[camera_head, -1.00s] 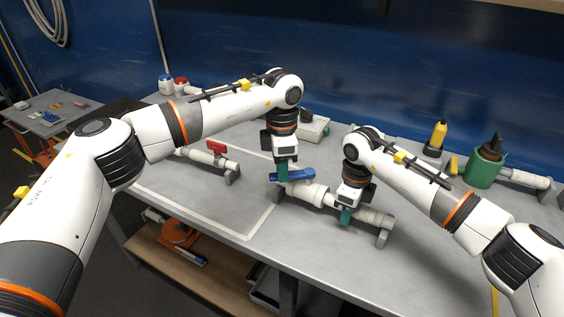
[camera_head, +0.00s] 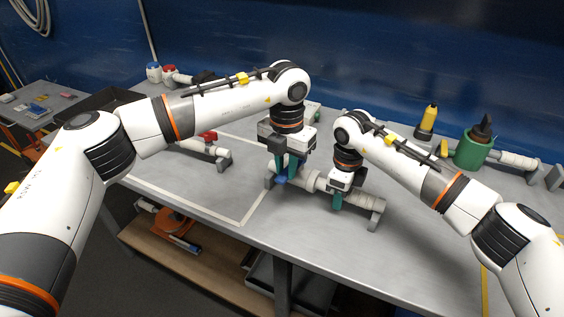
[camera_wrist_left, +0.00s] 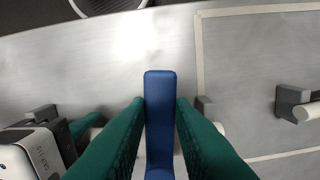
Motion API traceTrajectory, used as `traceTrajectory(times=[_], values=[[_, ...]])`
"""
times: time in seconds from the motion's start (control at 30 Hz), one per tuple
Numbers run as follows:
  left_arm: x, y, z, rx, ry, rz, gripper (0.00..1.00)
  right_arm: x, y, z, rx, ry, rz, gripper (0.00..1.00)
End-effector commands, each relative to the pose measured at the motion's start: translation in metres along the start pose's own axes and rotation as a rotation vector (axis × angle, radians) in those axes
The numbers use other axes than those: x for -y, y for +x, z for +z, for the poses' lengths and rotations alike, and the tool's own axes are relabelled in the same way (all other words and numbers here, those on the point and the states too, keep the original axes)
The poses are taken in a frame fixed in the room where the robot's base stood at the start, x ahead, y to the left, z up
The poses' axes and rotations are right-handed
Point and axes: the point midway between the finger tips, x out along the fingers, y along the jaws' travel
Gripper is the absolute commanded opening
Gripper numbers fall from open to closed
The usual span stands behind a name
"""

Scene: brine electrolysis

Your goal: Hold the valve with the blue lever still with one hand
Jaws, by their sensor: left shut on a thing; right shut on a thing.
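The valve with the blue lever is a pale pipe piece (camera_head: 311,181) lying on grey end supports at the middle of the bench. My left gripper (camera_head: 286,172) comes down from above at its left part. In the left wrist view its green fingers are shut on the blue lever (camera_wrist_left: 160,95), one on each side. In the head view only a small part of the lever (camera_head: 281,181) shows by the fingers. My right gripper (camera_head: 338,201) is shut on the pipe to the right of the lever; its fingers hide the grip itself.
A second valve with a red lever (camera_head: 208,136) lies left of my left gripper. A green holder (camera_head: 473,152) with a dark tool and a yellow bottle (camera_head: 428,120) stand at the back right. The bench front (camera_head: 330,245) is clear.

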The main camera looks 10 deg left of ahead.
Motion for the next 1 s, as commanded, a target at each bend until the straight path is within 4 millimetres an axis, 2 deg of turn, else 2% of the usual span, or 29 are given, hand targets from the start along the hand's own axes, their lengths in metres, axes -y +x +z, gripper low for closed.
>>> traceTrajectory(times=[0.23, 0.7, 0.73, 0.83, 1.0], values=[[-0.0046, -0.0006, -0.0007, -0.003, -0.061, 0.001, 0.0, 0.0011, 0.0001, -0.0008, -0.001, -0.003, -0.002, 0.0], [-0.0051, -0.0007, -0.0009, -0.004, -0.073, 0.001, 0.0, 0.0014, 0.0002, -0.001, -0.001, -0.003, -0.002, 0.0], [-0.0051, -0.0007, -0.0009, -0.004, -0.072, 0.001, 0.26, 0.0014, 0.0002, -0.0011, -0.002, -0.003, -0.002, 0.0], [-0.005, -0.0006, -0.0007, -0.003, -0.072, 0.001, 0.42, 0.0013, 0.0002, -0.001, -0.002, -0.003, -0.002, 0.0], [-0.0048, -0.0003, -0.0005, -0.002, -0.072, 0.0, 0.44, 0.001, 0.0002, -0.0009, -0.002, -0.002, -0.002, 0.0]])
